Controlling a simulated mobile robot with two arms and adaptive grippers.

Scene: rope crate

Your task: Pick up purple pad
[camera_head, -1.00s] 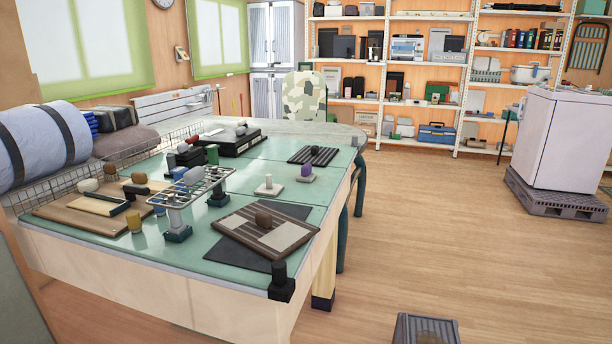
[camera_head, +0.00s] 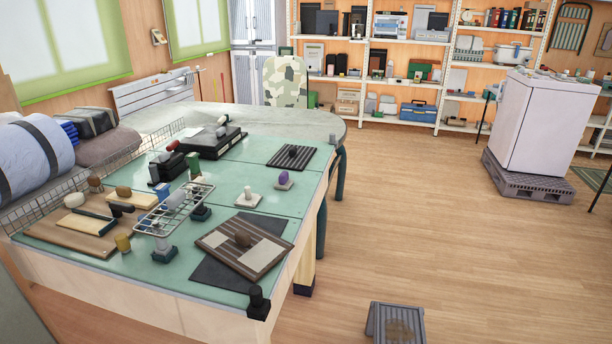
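The purple pad (camera_head: 284,181) is a small block with a purple side and a paler top. It stands on the green tabletop (camera_head: 318,180) near the right side of the table, apart from the things around it. Neither of my grippers is in view.
A wire rack (camera_head: 176,207) stands to the left. A grey crate (camera_head: 397,322) sits on the floor; the floor right of the table is mostly clear.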

